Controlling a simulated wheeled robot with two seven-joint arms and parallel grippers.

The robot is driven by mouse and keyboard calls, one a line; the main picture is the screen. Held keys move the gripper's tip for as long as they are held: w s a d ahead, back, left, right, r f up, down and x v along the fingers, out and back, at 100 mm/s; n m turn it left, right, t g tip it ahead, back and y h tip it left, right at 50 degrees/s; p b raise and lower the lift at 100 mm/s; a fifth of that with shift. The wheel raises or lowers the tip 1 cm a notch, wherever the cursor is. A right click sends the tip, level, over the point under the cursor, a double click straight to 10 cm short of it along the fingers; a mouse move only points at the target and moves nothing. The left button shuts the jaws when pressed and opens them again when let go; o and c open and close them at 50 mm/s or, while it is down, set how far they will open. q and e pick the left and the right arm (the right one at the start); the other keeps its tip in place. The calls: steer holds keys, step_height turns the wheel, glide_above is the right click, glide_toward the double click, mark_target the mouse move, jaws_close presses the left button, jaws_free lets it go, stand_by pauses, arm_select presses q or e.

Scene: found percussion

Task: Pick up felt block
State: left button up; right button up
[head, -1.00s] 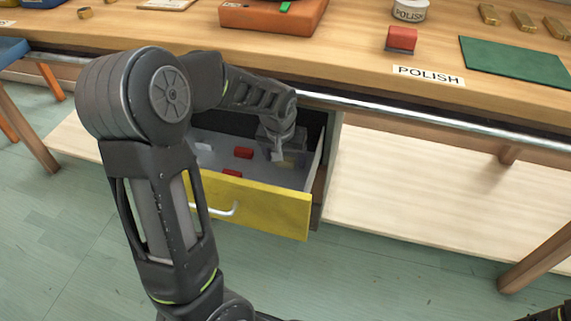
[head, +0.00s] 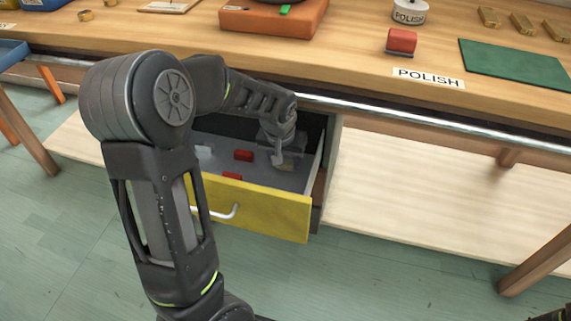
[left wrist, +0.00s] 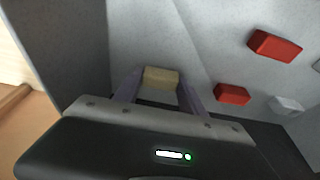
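A small tan block, which I take to be the felt block (left wrist: 161,76), is between the fingertips of my left gripper (left wrist: 160,88) in the left wrist view. The two fingers stand apart, one on each side of it. I cannot tell whether they press on the block or leave a small gap. In the head view my left gripper (head: 279,157) reaches down into the open drawer at its right end, and only a bit of the tan block shows there (head: 287,167). My right gripper is not clearly in view.
The drawer has a yellow front (head: 265,212) and raised walls close to the gripper. Red blocks (left wrist: 274,45) (left wrist: 233,94) and a pale block (left wrist: 285,105) lie on its floor. The wooden bench top (head: 345,55) overhangs behind, with a metal rail (head: 400,115) along its edge.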

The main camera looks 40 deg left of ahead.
arm_select(q)
steer(key=c, duration=0.8)
steer(key=shift+r, duration=0.15)
steer(key=shift+r, duration=0.65)
step_height(320, 180, up, 10)
steer(key=r+p, duration=0.1)
steer(key=p, duration=0.2)
steer(key=s+d, duration=0.3)
steer(key=d, duration=1.4)
steer(key=shift+d+f+p, duration=0.3)
steer(key=shift+d+p, duration=0.05)
steer(key=shift+d, duration=0.05)
steer(key=shift+s, duration=0.1)
